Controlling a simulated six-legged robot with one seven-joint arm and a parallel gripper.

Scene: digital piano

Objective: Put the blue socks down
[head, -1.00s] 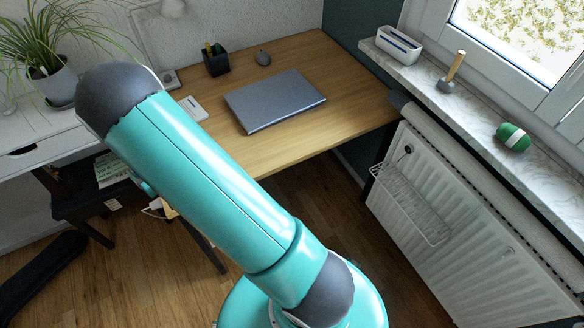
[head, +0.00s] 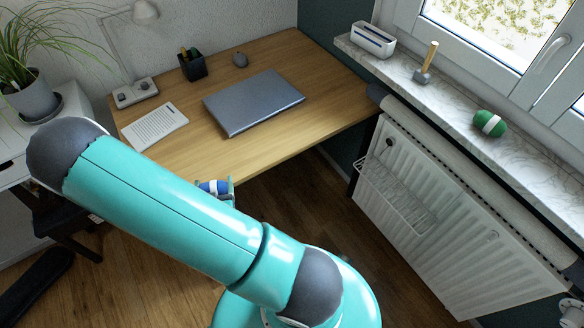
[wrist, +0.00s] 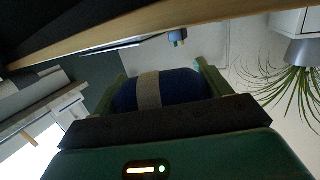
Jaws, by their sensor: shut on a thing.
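My gripper (head: 215,186) is beside the front edge of the wooden desk (head: 265,145), partly hidden behind my own arm in the head view. It is shut on the blue socks (head: 206,187), a rolled blue bundle with a pale band. In the wrist view the blue socks (wrist: 187,88) sit between the two green fingers of my gripper (wrist: 160,75). The desk's edge crosses the top of the wrist view, close to the socks. I cannot tell exactly how high the socks are against the desktop.
The desk's front right is bare. Green rolled socks (head: 498,127), a mallet (head: 425,65) and a white box (head: 373,40) are on the windowsill.

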